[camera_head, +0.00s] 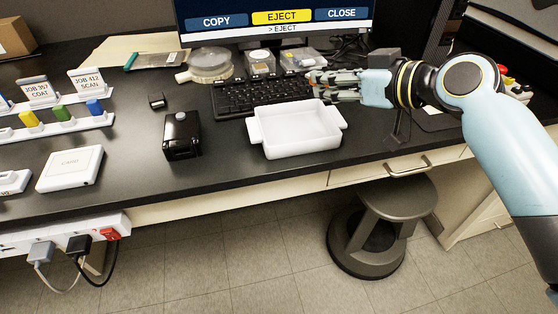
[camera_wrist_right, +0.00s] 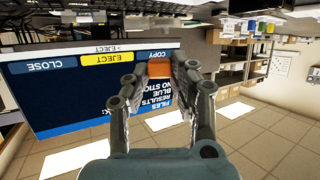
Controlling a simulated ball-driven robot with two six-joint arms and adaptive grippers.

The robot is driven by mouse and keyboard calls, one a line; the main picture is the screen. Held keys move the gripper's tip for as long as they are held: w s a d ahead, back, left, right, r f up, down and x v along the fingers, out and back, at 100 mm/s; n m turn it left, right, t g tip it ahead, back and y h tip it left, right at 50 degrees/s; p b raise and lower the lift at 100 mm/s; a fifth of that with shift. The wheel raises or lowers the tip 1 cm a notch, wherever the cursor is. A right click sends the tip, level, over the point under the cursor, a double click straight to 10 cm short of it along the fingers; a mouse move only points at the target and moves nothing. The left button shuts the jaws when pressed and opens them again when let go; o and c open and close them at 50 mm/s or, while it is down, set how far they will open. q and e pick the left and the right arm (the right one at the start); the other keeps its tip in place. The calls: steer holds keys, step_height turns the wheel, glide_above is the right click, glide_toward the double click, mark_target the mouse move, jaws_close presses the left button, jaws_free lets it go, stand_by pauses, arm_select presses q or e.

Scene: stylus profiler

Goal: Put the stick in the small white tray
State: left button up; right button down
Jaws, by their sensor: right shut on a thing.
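The small white tray (camera_head: 296,150) stands empty on the black bench, in front of the keyboard. My right gripper (camera_head: 314,82) is above and behind the tray, over the keyboard's right end. In the right wrist view my gripper (camera_wrist_right: 160,75) is shut on a small orange stick (camera_wrist_right: 159,69), held between the fingertips. In the head view the stick is mostly hidden by the fingers. My left gripper is not in view.
A monitor (camera_head: 275,17) showing COPY, EJECT and CLOSE stands behind the keyboard (camera_head: 245,96). A black box (camera_head: 182,136) sits left of the tray. A rack (camera_head: 60,127) with yellow, green and blue sticks and a white card reader (camera_head: 70,168) are farther left.

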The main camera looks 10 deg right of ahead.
steer(key=f+b, duration=0.1)
steer(key=a+f, duration=0.1)
steer(key=w+f+b, duration=0.1)
steer(key=shift+a+f+b, duration=0.2)
steer(key=shift+a+b, duration=0.1)
steer(key=shift+a, duration=0.1)
steer(key=b, duration=0.4)
glide_above(313, 137)
step_height(313, 137, down, 5)
steer(key=shift+w+r, duration=0.15)
steer(key=shift+r, duration=0.05)
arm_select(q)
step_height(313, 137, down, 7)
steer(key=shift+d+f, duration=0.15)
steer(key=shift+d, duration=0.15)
arm_select(e)
steer(key=shift+r, duration=0.1)
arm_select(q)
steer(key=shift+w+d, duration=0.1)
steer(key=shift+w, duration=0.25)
arm_select(e)
steer(key=c, duration=1)
jaws_free()
steer(key=shift+c, duration=0.2)
